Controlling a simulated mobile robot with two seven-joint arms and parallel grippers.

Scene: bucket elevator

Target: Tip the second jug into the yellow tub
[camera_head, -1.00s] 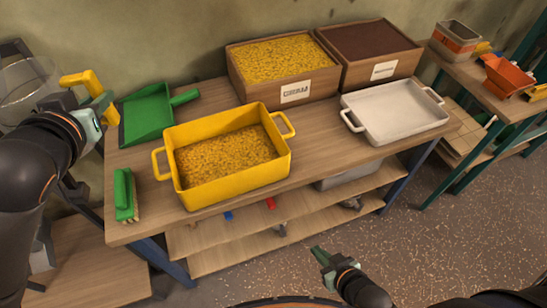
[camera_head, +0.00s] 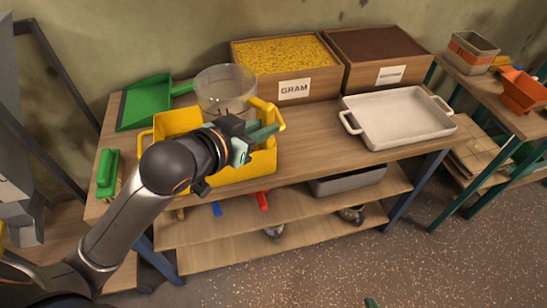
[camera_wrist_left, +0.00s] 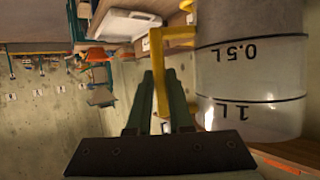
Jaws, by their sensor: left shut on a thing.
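The clear jug (camera_head: 225,92) with a yellow handle (camera_head: 262,112) is above the back right part of the yellow tub (camera_head: 245,172). My left gripper (camera_head: 268,132) is shut on the handle. In the left wrist view the jug (camera_wrist_left: 248,75) shows 0.5L and 1L marks upside down, and its handle (camera_wrist_left: 160,62) runs between the fingers (camera_wrist_left: 160,95). A few specks show in the jug; I cannot tell how much it holds. My left arm and the jug hide most of the tub's inside. Only a green tip of my right gripper (camera_head: 371,302) shows at the bottom edge.
A gram box (camera_head: 285,75) and a brown-filled box (camera_head: 385,65) stand behind. A white tray (camera_head: 400,118) is at the right. A green dustpan (camera_head: 146,105) and green brush (camera_head: 108,172) lie left of the tub. The bench between tub and tray is clear.

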